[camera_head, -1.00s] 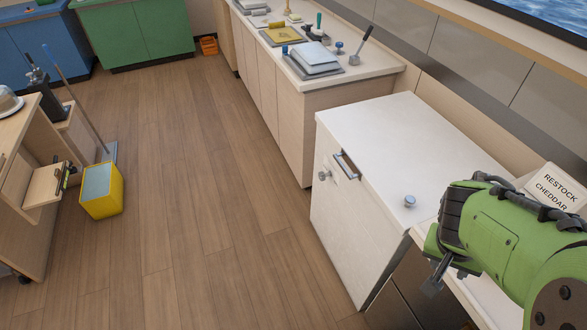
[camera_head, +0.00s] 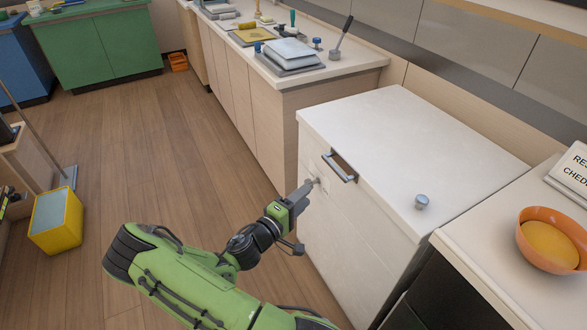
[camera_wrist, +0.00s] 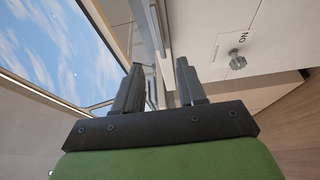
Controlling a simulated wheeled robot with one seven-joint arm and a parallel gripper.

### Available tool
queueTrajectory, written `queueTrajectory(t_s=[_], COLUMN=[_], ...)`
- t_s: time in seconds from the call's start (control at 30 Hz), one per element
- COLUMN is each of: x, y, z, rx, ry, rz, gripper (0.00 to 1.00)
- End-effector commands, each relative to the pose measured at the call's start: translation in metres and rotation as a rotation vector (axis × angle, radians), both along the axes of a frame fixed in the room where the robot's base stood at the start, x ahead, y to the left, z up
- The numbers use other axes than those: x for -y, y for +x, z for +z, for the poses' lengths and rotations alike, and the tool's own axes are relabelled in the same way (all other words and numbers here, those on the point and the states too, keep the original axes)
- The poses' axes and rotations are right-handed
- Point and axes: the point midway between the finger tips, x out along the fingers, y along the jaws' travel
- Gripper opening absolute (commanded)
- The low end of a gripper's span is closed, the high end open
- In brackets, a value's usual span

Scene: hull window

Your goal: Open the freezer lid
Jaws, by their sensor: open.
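The freezer (camera_head: 400,140) is a white chest with its lid down. A grey bar handle (camera_head: 340,168) sits at the lid's front edge. My gripper (camera_head: 307,187) is open and empty, in front of the freezer's front face, below and left of the handle in the head view. In the wrist view the open fingers (camera_wrist: 159,85) point toward a grey metal bar (camera_wrist: 152,35), apparently the handle; I cannot tell whether they touch it. A round front knob (camera_wrist: 238,61) with a label beside it shows right of the fingers.
A small round knob (camera_head: 421,202) stands on the freezer top. An orange bowl (camera_head: 552,240) and a lettered sign (camera_head: 572,170) are on the counter at right. A counter with trays (camera_head: 290,53) is behind. A yellow bucket (camera_head: 56,222) stands on the floor at left.

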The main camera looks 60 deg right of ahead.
Motion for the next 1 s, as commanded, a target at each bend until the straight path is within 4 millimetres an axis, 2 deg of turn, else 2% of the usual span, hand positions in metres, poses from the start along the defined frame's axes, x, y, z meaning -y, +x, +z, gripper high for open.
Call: queueTrajectory(t_s=[0.17, 0.6, 0.7, 0.83, 1.0], x=[0.015, 0.123, 0.141, 0.155, 0.158], y=[-0.001, -0.011, -0.012, -0.012, -0.012], z=[-0.001, -0.001, -0.001, 0.000, 0.000], rx=[-0.004, 0.000, -0.002, -0.003, -0.005], ry=[-0.007, -0.006, -0.006, -0.005, -0.004], rz=[0.003, 0.001, 0.002, 0.004, 0.005], gripper=[0.40, 0.40, 0.40, 0.40, 0.40])
